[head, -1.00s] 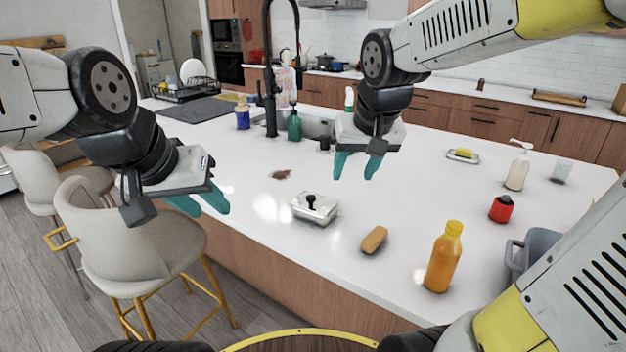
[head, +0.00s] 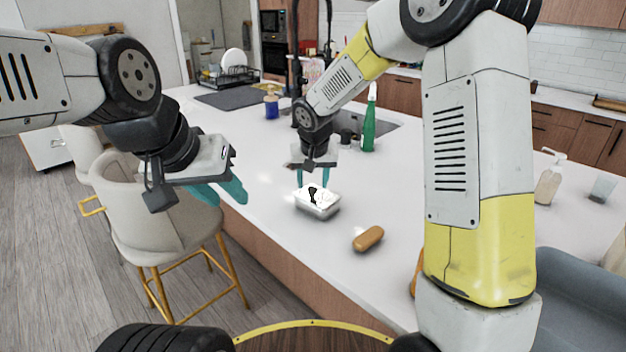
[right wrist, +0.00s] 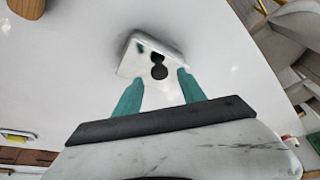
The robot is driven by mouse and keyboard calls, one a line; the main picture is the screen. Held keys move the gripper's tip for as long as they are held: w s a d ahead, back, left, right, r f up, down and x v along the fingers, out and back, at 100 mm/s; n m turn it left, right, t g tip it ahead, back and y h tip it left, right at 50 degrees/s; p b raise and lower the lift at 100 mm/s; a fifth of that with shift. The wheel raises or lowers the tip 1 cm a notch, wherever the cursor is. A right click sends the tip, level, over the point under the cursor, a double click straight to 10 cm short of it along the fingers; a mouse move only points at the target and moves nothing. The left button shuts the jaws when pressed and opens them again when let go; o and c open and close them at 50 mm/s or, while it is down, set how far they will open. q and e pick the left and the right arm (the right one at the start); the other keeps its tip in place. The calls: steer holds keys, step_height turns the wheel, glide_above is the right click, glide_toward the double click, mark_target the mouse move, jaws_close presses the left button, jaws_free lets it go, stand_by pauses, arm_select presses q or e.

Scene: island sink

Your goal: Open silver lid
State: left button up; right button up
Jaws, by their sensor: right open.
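The silver lid (head: 320,200) lies on a small rectangular dish (head: 317,210) on the white island and has a dark knob (head: 312,193). My right gripper (head: 313,180) is open, pointing down just behind and above the lid. In the right wrist view the lid (right wrist: 135,68) and its knob (right wrist: 158,66) lie beyond and between the teal fingertips (right wrist: 157,82) of my right gripper; I cannot tell whether they touch. My left gripper (head: 225,192) is off the island's near left edge, over a stool; its fingers overlap, so its opening is unclear.
A brown, loaf-shaped object (head: 368,239) lies right of the dish. A green spray bottle (head: 369,125) stands behind it near the sink. A soap pump (head: 550,182) stands at the right. Stools (head: 165,215) stand along the near left side. The counter left of the dish is clear.

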steer(key=shift+x, duration=1.25)
jaws_close()
stand_by(0.5)
